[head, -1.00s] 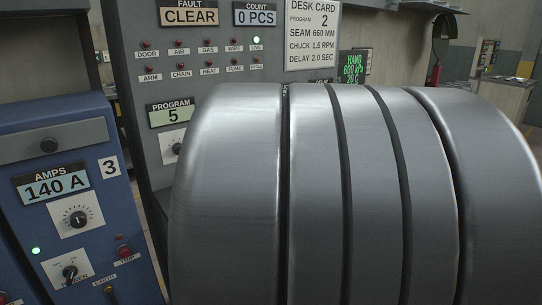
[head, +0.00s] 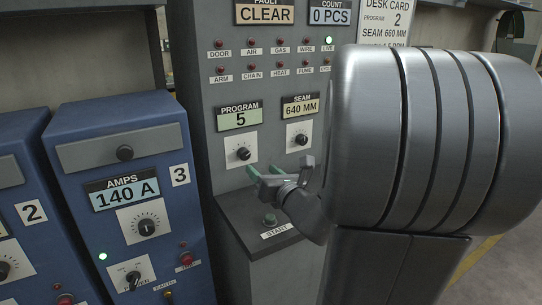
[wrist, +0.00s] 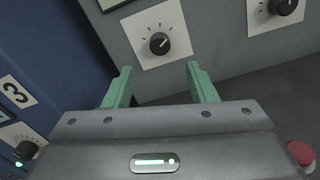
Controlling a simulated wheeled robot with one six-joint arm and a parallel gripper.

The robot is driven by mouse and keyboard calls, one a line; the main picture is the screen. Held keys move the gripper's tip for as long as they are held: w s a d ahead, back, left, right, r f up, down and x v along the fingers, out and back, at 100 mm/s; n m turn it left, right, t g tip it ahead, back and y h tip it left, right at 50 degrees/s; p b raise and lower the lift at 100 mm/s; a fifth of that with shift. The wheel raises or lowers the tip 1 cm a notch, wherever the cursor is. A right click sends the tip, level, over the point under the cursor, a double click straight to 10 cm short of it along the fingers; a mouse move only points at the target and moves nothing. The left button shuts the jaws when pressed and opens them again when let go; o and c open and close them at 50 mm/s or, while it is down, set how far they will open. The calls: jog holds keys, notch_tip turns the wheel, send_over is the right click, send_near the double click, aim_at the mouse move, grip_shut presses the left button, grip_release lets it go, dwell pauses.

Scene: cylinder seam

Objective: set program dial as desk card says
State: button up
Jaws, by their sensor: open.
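The desk card (head: 385,22) at the top right reads program 2 and seam 660 mm; its lower lines are partly hidden by my arm. The program display (head: 240,117) reads 5. The program dial (head: 243,154) is a black knob on a white plate below it. My gripper (head: 263,174) is open and empty, just below and in front of the program dial. In the wrist view the dial (wrist: 158,43) lies beyond the two green fingertips (wrist: 160,70), between them sideways and apart from them.
The seam display (head: 300,106) reads 640 MM, with its dial (head: 300,139) right of the program dial. A start button (head: 269,219) sits on the ledge below. A blue cabinet (head: 128,165) marked 3 with 140 A stands left. Fault reads CLEAR.

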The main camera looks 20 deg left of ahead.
aim_at(246, 155)
jog(key=x, duration=0.9)
jog(key=shift+w+a, duration=0.2)
jog(key=shift+a, duration=0.15)
jog(key=c, duration=1)
